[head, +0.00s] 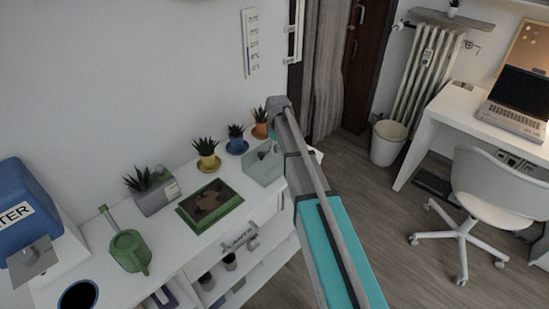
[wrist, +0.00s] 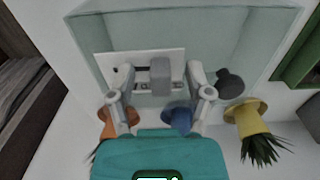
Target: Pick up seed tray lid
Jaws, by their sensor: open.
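A pale, see-through box-like piece, which looks like the seed tray lid (head: 262,168), rests on the white shelf desk, partly hidden by my arm in the head view. In the wrist view the lid (wrist: 215,35) fills the upper middle. A white plate (wrist: 107,63) with a grey upright block (wrist: 160,75) shows within its outline. My gripper (wrist: 162,82) is open, with one finger on each side of the grey block in the picture. I cannot tell whether the fingers touch anything. A green-framed tray (head: 182,212) with brown contents stands to the left.
Small plants in orange (head: 261,130), blue (head: 236,146) and yellow (head: 208,162) pots stand close by along the wall. A grey planter (head: 157,200), green watering can (head: 130,252) and blue container (head: 22,210) are farther left. Open floor (head: 365,220) lies to the right.

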